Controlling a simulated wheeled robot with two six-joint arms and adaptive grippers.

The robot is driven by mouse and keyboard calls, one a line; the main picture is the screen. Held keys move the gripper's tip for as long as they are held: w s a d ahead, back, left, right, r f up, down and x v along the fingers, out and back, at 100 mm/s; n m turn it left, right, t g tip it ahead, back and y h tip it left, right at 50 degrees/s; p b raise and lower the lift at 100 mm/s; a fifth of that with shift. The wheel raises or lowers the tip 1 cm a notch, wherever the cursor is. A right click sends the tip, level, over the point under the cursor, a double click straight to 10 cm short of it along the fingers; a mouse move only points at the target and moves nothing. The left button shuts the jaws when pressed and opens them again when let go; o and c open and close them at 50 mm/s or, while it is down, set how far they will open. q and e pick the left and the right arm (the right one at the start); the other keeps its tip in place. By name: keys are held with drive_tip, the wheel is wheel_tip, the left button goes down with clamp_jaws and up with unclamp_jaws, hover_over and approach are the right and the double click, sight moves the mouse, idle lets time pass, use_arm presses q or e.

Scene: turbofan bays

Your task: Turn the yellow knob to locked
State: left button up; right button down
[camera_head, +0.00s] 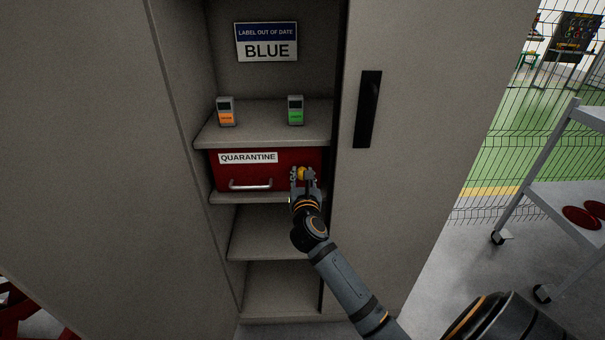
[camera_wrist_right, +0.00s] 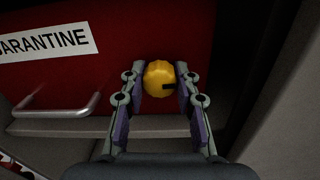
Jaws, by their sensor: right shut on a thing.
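The yellow knob (camera_head: 302,173) is on the right side of the front of a red box (camera_head: 284,158) labelled QUARANTINE. My right gripper (camera_head: 304,176) is at the knob and shut on it. In the right wrist view the knob (camera_wrist_right: 159,78) sits between the two fingers of the gripper (camera_wrist_right: 160,92). I see no readable locked marking. Part of the knob is hidden by the fingers in the head view. My left gripper is not in view.
The box has a metal handle (camera_head: 250,184) and stands in a grey cabinet. Two small devices, one orange-labelled (camera_head: 226,112) and one green-labelled (camera_head: 295,110), stand on the shelf above. The cabinet door (camera_head: 430,130) is close on the right. A trolley (camera_head: 560,195) stands farther right.

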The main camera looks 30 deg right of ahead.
drive_tip(key=n+p, duration=0.2)
drive_tip(key=p, duration=0.1)
drive_tip(key=n+p, duration=0.2)
drive_tip(key=p, duration=0.2)
drive_tip(key=shift+r+n, duration=0.35)
drive_tip(key=shift+n, duration=0.05)
drive_tip(key=n+p, duration=0.8)
drive_tip(key=p, duration=0.1)
drive_tip(key=shift+f+n+g+p, duration=0.15)
drive_tip(key=shift+n+p, duration=0.65)
drive_tip(key=shift+n, duration=0.25)
drive_tip(key=shift+f+n+g+p, duration=0.1)
drive_tip(key=shift+n+g+p, duration=0.05)
drive_tip(key=shift+n+p, duration=0.8)
drive_tip(key=shift+n, duration=0.3)
drive_tip(key=shift+f, duration=0.1)
drive_tip(key=c, duration=1)
unclamp_jaws()
